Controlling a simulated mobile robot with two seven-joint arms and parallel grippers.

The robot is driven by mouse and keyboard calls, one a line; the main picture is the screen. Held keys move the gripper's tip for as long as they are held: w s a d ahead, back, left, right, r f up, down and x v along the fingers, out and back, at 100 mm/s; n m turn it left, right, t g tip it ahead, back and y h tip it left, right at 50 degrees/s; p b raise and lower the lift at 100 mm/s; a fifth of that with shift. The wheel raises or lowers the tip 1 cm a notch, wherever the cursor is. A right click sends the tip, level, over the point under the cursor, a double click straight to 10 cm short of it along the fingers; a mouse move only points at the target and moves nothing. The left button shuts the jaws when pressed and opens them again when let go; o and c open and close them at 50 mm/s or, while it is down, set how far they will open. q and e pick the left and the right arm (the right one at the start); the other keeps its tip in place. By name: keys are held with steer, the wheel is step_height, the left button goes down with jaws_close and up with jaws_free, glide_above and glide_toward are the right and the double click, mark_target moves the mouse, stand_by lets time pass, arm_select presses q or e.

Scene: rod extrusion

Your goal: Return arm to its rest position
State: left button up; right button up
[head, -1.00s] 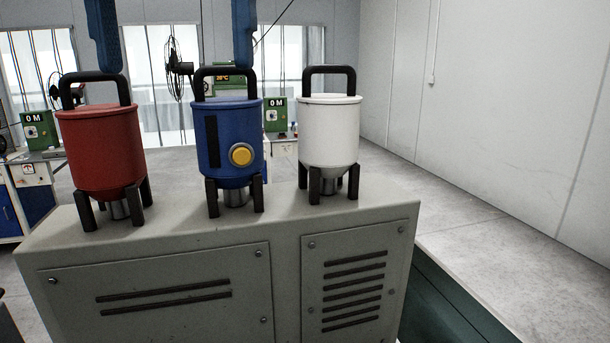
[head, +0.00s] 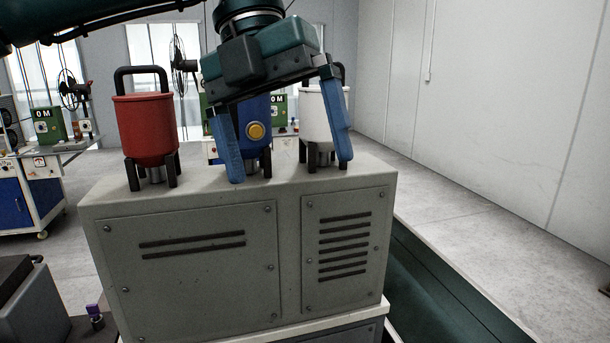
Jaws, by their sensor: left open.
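My left arm (head: 110,18) comes in from the upper left. Its gripper (head: 289,170) is open and empty, with two blue fingers spread wide and pointing down. The fingers hang in front of the blue canister (head: 257,131) and the white canister (head: 316,128), hiding parts of both. I cannot tell if they touch. The red canister (head: 146,130) stands clear to the left. All three canisters stand upright on short dark legs on top of the grey cabinet (head: 190,275). My right gripper is not in view.
A white wall (head: 490,100) and open floor lie to the right, with a dark green surface (head: 440,285) beside the cabinet. A workbench with a blue cabinet (head: 12,204) stands at the left. A dark grey block (head: 30,305) is at the lower left.

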arm_select(q)
steer(key=s+d+f+g+h, duration=0.2)
steer(key=d+f+g+h, duration=0.2)
steer(key=d+f+h, duration=0.3)
steer(key=s+d+f+g+h, duration=0.2)
steer(key=d+f+g+h, duration=0.25)
steer(key=d+h, duration=0.35)
steer(key=w+a+f+n+t+h, duration=0.1)
steer(key=w+a+f+n+t, duration=0.35)
steer(key=n+t, duration=0.75)
steer(key=w+a+f+n+t+h, duration=0.15)
steer(key=w+f+n+t, duration=0.35)
steer(key=f+n+t, duration=0.5)
steer(key=a+f+n+t+y, duration=0.6)
steer(key=a+f+n+y, duration=0.2)
steer(key=f+n+y, duration=0.4)
steer(key=s+a+f+n+g+y, duration=0.1)
steer(key=s+a+f+g+y, duration=0.1)
steer(key=s+a+f, duration=0.5)
steer(key=s+a+f+n+g+y, duration=0.2)
steer(key=s+a+f+g, duration=0.3)
steer(key=s+f, duration=0.5)
step_height(320, 180, down, 4)
steer(key=shift+s+a+f+y, duration=0.2)
steer(key=shift+a+y, duration=0.65)
steer(key=shift+a, duration=0.35)
